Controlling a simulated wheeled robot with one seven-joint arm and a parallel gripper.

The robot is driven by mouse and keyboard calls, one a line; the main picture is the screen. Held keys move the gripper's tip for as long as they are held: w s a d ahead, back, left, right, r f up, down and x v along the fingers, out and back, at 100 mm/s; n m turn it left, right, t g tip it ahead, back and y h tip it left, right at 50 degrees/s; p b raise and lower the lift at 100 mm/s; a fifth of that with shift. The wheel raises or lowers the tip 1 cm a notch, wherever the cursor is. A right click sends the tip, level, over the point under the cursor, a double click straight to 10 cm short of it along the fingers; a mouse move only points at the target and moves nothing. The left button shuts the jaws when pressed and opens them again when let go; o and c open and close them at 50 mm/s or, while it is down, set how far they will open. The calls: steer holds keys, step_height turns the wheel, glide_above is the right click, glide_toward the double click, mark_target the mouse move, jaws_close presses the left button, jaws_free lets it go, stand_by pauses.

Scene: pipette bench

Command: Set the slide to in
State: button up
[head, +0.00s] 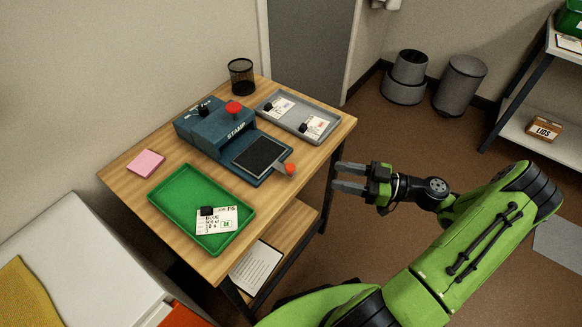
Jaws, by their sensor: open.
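The blue stamp machine (210,128) stands at the back of the wooden table, with a red button on top and "STAMP" on its front. Its slide (259,155) carries a dark rectangular pad and sticks out of the machine toward the lower right. A handle with an orange-red knob (290,169) is at the slide's outer end, near the table's right edge. My gripper (341,177) is open and empty, to the right of the knob and apart from it, beyond the table edge. Its two fingers point left toward the knob.
A green tray (165,198) with a labelled card is at the front. A grey tray (325,118) with two cards is behind the slide. A pink note pad (146,163) and a black mesh cup (241,76) also stand on the table. The floor right of the table is clear around my gripper.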

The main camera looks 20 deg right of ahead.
mark_target(290, 166)
steer(key=b+x, duration=0.2)
steer(key=x, duration=1.1)
steer(key=shift+a, duration=0.3)
steer(key=shift+c, duration=0.5)
jaws_close()
